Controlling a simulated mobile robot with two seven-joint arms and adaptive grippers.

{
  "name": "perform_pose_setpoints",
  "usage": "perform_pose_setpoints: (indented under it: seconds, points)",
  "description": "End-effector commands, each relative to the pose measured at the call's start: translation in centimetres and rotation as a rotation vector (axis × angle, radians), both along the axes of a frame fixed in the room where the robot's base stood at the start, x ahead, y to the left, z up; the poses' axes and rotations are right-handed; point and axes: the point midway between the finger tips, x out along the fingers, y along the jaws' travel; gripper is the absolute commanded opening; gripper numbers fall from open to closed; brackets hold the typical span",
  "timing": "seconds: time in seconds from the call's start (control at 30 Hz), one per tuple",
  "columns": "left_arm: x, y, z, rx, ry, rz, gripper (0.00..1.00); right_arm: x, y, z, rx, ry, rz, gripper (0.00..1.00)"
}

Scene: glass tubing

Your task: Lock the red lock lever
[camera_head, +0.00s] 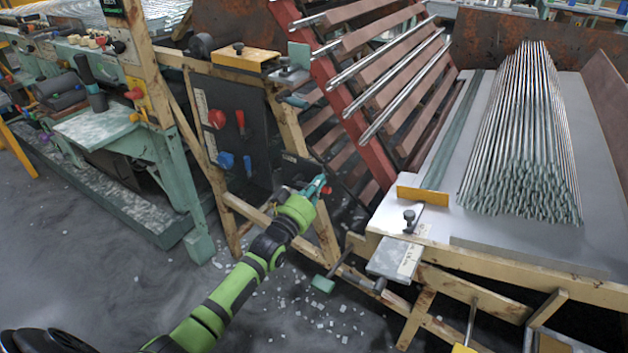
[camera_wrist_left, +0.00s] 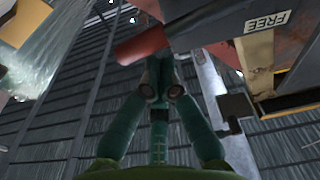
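A small red lever end (camera_head: 327,190) shows beside the tips of my left gripper (camera_head: 318,185) in the head view, at the lower end of the dark panel's wooden frame. In the left wrist view a red lever (camera_wrist_left: 142,46) with a rounded end crosses just beyond the fingertips (camera_wrist_left: 161,82). The teal fingers come close together and look shut. I cannot tell whether they touch the lever. A "FREE" label (camera_wrist_left: 267,21) shows to the lever's right. My right gripper is not in view.
A dark panel (camera_head: 245,150) carries a red knob (camera_head: 217,118), another red lever (camera_head: 240,122) and blue knobs (camera_head: 226,160). A sloped rack (camera_head: 318,80) with glass tubes stands behind. A table (camera_head: 468,222) with tubes is at right. Floor at left is open.

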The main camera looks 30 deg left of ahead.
Motion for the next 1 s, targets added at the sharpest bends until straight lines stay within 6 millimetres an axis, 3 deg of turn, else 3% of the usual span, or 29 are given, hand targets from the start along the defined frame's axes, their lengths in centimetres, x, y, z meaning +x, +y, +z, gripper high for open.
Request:
perform_pose_setpoints:
  seconds: [0.73, 1.0]
  points:
    - [0.0, -0.2, -0.4, 0.054, -0.005, 0.001, 0.0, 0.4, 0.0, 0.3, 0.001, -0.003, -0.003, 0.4]
    - [0.4, -0.1, 1.5, 0.054, -0.005, 0.001, 0.0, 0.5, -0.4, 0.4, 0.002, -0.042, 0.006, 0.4]
